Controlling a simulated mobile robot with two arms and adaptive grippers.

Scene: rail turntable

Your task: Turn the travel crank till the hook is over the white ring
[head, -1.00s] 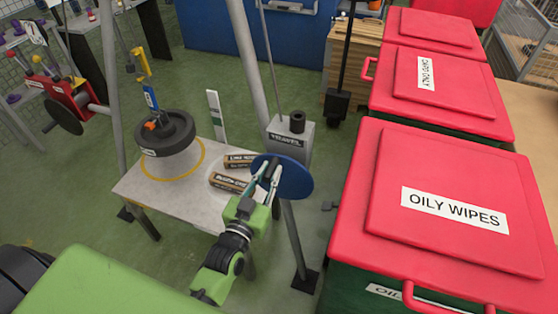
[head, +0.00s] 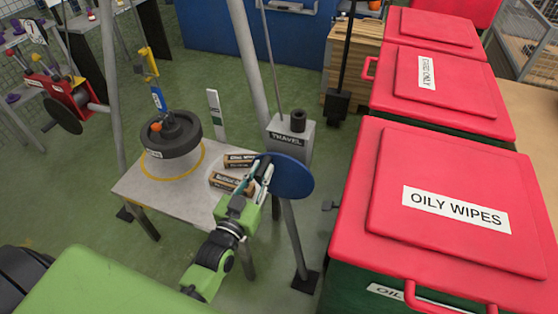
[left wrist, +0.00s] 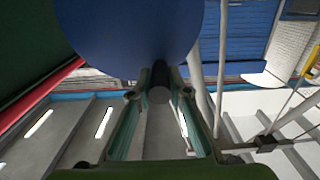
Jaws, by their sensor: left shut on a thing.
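The blue crank disc (head: 293,177) stands beside the grey box marked TRAVEL (head: 286,140). My left gripper (head: 263,170) is shut on the crank's handle at the disc's left side. In the left wrist view the dark handle (left wrist: 160,82) lies between my fingers, in front of the blue disc (left wrist: 130,35). A yellow and blue hook piece (head: 156,95) hangs above a dark round weight (head: 171,136) with an orange ball by it. The weight is over a yellow ring on the table (head: 132,190). A pale outline surrounds two brown boxes (head: 232,181); my gripper partly hides this area. My right gripper is out of view.
Large red-lidded bins (head: 440,195) fill the right side, near the crank. Grey frame legs (head: 293,240) stand around the table. A red winch (head: 62,98) is at the left. Green floor shows behind the table.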

